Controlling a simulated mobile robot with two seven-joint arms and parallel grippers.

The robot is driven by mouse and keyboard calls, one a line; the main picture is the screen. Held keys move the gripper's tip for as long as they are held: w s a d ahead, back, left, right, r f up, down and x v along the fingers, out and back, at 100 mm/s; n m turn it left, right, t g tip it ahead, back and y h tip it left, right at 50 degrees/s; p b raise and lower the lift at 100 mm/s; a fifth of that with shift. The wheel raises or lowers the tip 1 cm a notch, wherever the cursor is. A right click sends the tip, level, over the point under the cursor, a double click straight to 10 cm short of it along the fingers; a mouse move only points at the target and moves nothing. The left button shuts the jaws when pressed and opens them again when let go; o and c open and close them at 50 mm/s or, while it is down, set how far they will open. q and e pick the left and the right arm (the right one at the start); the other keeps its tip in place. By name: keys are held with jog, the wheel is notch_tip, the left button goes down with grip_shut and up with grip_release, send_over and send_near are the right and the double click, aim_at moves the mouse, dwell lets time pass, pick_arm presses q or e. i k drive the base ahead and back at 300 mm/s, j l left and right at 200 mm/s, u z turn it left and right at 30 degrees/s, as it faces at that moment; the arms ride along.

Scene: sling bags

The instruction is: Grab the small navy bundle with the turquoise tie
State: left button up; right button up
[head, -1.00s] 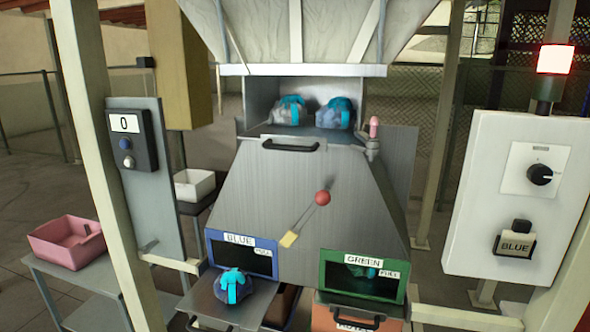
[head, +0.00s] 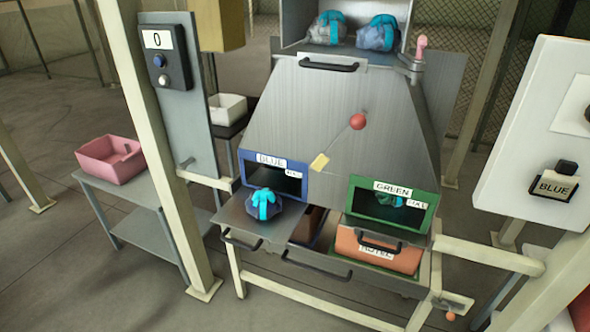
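A small navy bundle with a turquoise tie (head: 264,208) sits on the pulled-out metal tray (head: 240,222) below the blue-framed opening marked BLUE (head: 290,180). Two more bundles with turquoise ties rest on the upper shelf: a greyish one (head: 325,30) at left and a grey-blue one (head: 377,35) at right. Another turquoise-tied item (head: 390,200) shows dimly inside the green-framed opening marked GREEN (head: 435,208). Neither of my grippers is in view.
A sloped metal panel carries a lever with a red knob (head: 357,121). A pink bin (head: 110,158) stands on a side table at left, a white bin (head: 228,107) behind. Posts flank the machine; a white control box (head: 535,130) is at right. The floor at front left is clear.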

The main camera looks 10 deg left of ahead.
aim_at(262, 204)
jog(key=i+j+z, duration=0.1)
jog(key=j, duration=0.4)
jog(key=i+j+z, duration=0.15)
jog(key=j, duration=0.4)
jog(key=i+j+z, duration=0.1)
jog(key=j, duration=0.4)
jog(key=i+j+z, duration=0.15)
jog(key=j, duration=0.4)
